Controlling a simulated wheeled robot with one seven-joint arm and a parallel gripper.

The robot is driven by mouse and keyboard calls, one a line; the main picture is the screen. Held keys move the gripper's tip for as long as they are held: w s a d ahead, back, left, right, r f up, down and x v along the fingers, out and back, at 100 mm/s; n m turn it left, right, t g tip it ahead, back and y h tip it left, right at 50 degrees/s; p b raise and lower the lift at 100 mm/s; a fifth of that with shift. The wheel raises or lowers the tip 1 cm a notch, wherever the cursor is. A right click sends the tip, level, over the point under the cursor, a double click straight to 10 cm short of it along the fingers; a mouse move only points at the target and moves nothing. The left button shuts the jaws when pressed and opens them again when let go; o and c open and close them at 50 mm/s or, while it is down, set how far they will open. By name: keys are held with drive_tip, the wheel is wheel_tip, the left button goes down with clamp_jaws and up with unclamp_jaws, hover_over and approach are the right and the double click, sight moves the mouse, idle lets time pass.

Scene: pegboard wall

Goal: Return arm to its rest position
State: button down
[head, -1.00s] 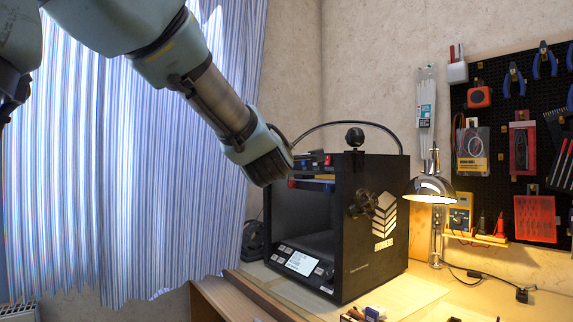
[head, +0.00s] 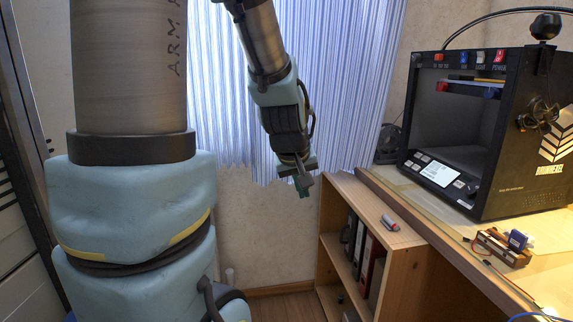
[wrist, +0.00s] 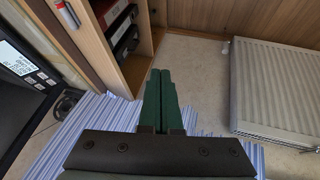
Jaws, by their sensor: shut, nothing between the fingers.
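My gripper (head: 302,184) hangs at the end of my arm in the head view, pointing down in front of the striped curtain, left of the wooden shelf. In the wrist view my gripper (wrist: 162,84) shows its two green fingers shut together with nothing between them. The fingers touch nothing that I can see. The wrist view shows the shelf and radiator beyond the fingertips.
A wooden shelf (head: 402,240) with binders stands right of my gripper, a marker (head: 389,222) on its top. A black 3D printer (head: 520,120) stands on the desk. A white radiator (wrist: 280,88) shows in the wrist view. Floor shows below the curtain.

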drive_tip(key=s+a+f+m+g+y, duration=0.2)
drive_tip(key=s+a+f+g, duration=0.3)
drive_tip(key=s+a, duration=0.55)
wheel_tip(320, 180, up, 13)
drive_tip(key=p, duration=1.4)
drive_tip(key=shift+w+r+t, duration=0.2)
drive_tip(key=shift+w+t, duration=0.2)
drive_tip(key=shift+w, duration=0.05)
drive_tip(key=shift+f, duration=0.1)
